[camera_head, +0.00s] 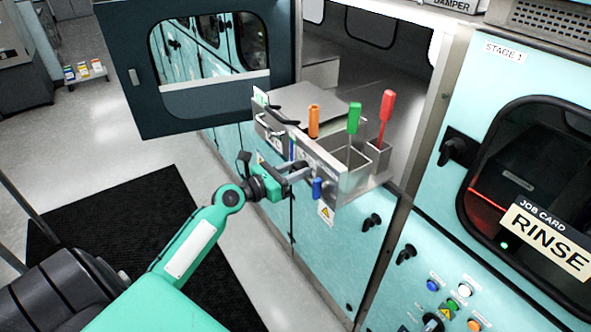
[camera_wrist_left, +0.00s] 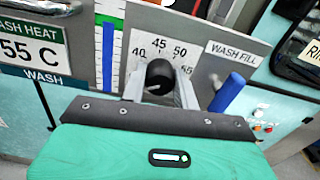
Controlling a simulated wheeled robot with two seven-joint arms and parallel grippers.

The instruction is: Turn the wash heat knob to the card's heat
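The wash heat card (camera_wrist_left: 30,50) reads 55 C at the left of the left wrist view. The wash heat knob (camera_wrist_left: 160,75) is black, in front of a white dial (camera_wrist_left: 135,50) with 40, 45, 50 and further marks. My left gripper (camera_wrist_left: 160,88) has one finger on each side of the knob; I cannot tell whether they press on it. The fingers and knob hide the lower dial, and I cannot make out the pointer. In the head view, my left gripper (camera_head: 298,172) is at the front of the steel panel. My right gripper is out of view.
A blue handle (camera_wrist_left: 228,92) stands close to the right of the gripper, by the WASH FILL label (camera_wrist_left: 230,53). An open dark door (camera_head: 130,75) is behind. A RINSE job card (camera_head: 548,240) is at right.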

